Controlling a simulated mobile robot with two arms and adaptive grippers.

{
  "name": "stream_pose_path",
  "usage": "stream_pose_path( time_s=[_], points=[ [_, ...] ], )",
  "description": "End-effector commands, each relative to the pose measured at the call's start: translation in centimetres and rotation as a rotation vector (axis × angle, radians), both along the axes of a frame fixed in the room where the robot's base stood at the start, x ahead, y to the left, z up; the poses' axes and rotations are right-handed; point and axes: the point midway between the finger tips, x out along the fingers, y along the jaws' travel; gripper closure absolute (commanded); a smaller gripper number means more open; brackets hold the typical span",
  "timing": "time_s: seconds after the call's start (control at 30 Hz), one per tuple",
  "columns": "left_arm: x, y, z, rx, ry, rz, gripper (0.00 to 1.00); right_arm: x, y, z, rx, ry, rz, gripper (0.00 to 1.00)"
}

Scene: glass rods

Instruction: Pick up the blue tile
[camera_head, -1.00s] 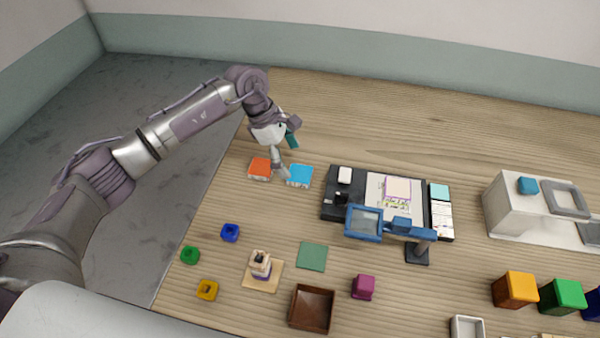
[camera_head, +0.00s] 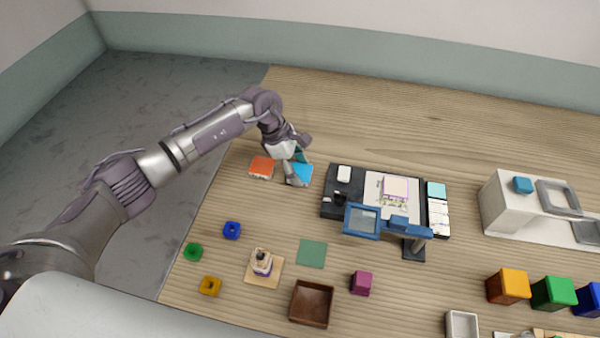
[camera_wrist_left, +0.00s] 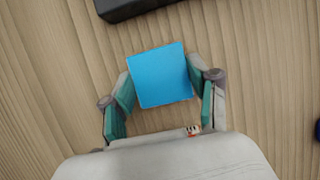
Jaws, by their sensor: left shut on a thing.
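The blue tile (camera_head: 303,174) is a flat bright blue square at the table's left part, right of the orange-red tile. In the left wrist view the blue tile (camera_wrist_left: 160,75) sits between the two fingers. My left gripper (camera_head: 296,178) is at the tile and partly covers it in the head view. In the wrist view my left gripper (camera_wrist_left: 160,88) is shut on the tile, a finger at each side edge. I cannot tell whether the tile touches the table. My right gripper is not in view.
The orange-red tile (camera_head: 262,167) lies close left. A black tray (camera_head: 330,208) with papers stands to the right, with a blue magnifier (camera_head: 362,221) in front. Small blue (camera_head: 232,230), green and yellow blocks lie nearer. The table behind is clear.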

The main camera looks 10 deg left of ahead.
Motion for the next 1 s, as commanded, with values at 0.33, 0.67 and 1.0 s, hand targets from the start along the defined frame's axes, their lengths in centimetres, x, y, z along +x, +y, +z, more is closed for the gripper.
stream_pose_path(
  time_s=[0.33,0.67,1.0],
  points=[
    [0.1,0.0,0.2,-0.001,-0.002,0.0,0.81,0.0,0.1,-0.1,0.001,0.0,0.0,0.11],
    [0.2,0.0,3.6,-0.001,-0.008,-0.001,0.81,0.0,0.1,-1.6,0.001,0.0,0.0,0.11],
    [-0.7,-7.3,8.2,-0.002,-0.007,-0.006,0.81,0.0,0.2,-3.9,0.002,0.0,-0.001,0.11]
  ],
)
